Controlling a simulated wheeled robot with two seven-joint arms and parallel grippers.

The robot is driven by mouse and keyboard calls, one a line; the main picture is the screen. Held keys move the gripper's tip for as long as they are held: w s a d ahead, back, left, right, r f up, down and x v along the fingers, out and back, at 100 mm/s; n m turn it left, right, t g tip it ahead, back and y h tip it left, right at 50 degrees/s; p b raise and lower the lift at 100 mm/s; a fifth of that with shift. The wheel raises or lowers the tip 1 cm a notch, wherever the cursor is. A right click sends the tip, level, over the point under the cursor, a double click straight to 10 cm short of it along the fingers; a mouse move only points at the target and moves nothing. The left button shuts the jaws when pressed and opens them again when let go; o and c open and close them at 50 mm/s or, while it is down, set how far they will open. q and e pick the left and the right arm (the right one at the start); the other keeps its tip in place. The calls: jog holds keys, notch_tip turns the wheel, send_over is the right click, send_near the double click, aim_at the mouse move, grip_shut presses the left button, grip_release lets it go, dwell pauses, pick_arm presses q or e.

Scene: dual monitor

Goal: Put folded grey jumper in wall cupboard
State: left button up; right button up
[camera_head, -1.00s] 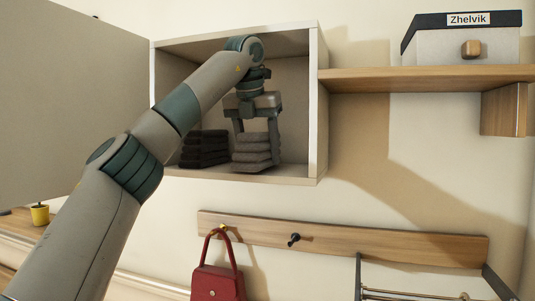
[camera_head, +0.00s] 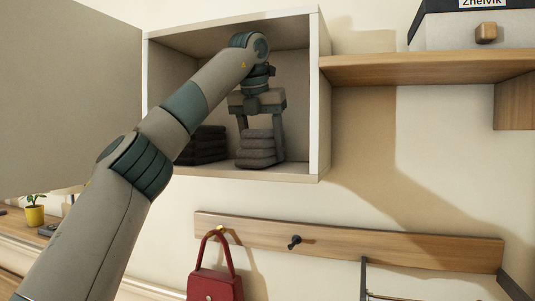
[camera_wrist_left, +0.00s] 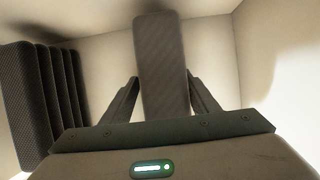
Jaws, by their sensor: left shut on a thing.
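The folded grey jumper (camera_head: 257,152) is inside the open wall cupboard (camera_head: 319,95), on its right side and close to the cupboard floor. I cannot tell whether it touches the floor. My left gripper (camera_head: 259,132) reaches in from above, with one finger on each side of the jumper, shut on it. In the left wrist view the jumper (camera_wrist_left: 162,65) stands between the two fingers. My left arm crosses the cupboard's lower left corner. My right gripper is not in view.
A darker folded stack (camera_head: 208,145) lies to the left of the jumper, partly behind my arm. The open cupboard door (camera_head: 65,95) is at the left. A wooden shelf (camera_head: 420,68) with a box (camera_head: 455,30) is at the right. A red bag (camera_head: 216,284) hangs below.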

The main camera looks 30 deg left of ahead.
pick_arm(q)
jog(key=shift+s, duration=0.1)
jog(key=shift+w+f, duration=0.1)
jog(key=shift+w, duration=0.1)
jog(key=o, duration=1.3)
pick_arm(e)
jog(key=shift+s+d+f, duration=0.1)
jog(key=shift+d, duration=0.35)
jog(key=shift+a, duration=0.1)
